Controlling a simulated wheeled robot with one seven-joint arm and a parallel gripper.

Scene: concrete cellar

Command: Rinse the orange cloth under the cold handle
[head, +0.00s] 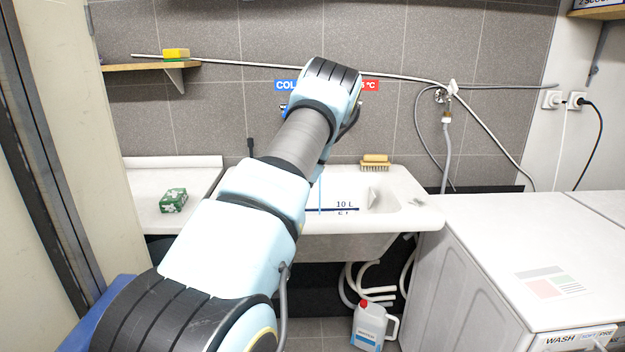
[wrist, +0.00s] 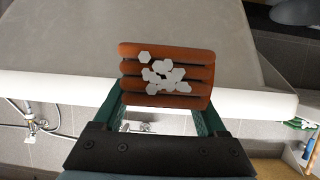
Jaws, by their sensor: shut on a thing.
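The orange cloth (wrist: 190,75) is a folded, ridged bundle with white hexagon patches. In the wrist view it sits between the green fingers of my gripper (wrist: 155,108), which is shut on it. In the head view my arm hides the gripper and the cloth. The blue cold label (head: 284,86) and a red label (head: 371,85) show on the wall on either side of my arm. The cold handle is mostly or wholly hidden behind my arm. The white sink (head: 405,205) lies below, with a 10 L line inside. A thin blue vertical streak in it looks like water.
A brush (head: 375,161) lies on the sink's back rim. A yellow sponge (head: 176,55) is on the wall shelf (head: 150,66). A white washing machine (head: 480,240) flanks the right, and a jug (head: 372,328) stands below the sink.

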